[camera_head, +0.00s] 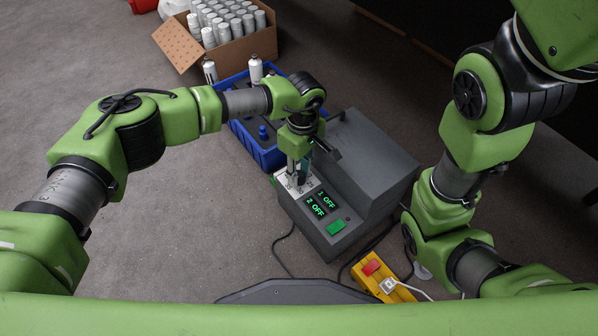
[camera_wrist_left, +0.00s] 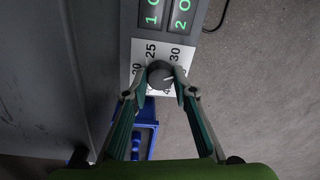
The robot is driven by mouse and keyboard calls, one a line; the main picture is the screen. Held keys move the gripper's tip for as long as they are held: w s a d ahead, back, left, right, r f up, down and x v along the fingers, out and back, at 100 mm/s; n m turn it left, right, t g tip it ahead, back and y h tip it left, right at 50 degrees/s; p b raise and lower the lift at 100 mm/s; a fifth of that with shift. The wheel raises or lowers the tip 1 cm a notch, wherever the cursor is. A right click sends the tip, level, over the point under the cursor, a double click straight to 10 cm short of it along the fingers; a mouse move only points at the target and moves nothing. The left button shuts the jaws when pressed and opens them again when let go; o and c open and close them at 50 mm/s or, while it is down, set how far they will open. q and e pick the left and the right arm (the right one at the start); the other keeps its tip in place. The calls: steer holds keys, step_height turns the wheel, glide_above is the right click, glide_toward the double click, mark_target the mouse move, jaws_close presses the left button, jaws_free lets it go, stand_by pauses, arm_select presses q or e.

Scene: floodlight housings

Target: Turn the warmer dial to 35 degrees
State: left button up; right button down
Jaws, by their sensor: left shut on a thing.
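The warmer (camera_head: 365,165) is a dark grey box with a sloped front panel. Its dial (camera_wrist_left: 159,74) is a dark round knob on a white scale plate (camera_wrist_left: 139,50). The numbers 20, 25 and 30 are legible on the plate; others are partly hidden by the fingers. My left gripper (camera_wrist_left: 161,84) is shut on the dial, one finger on each side. In the head view my left gripper (camera_head: 298,178) points down at the plate and hides the knob. My right gripper is not in view.
Displays (camera_head: 321,203) read 1 OFF and 2 OFF, beside a green button (camera_head: 336,227). A yellow power strip (camera_head: 381,280) with a red switch lies in front of the warmer. A blue crate (camera_head: 268,156) and a cardboard box (camera_head: 237,51) of cans stand behind.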

mark_target(301, 174)
arm_select(q)
steer(key=m, duration=0.4)
steer(key=shift+m+b, duration=0.3)
steer(key=shift+b, duration=0.05)
stand_by(0.4)
steer(key=o, duration=1.1)
steer(key=shift+r, duration=0.1)
steer(key=r, duration=0.7)
steer(key=shift+w+d+r, duration=0.1)
steer(key=shift+d+r, duration=0.05)
steer(key=shift+d, duration=0.05)
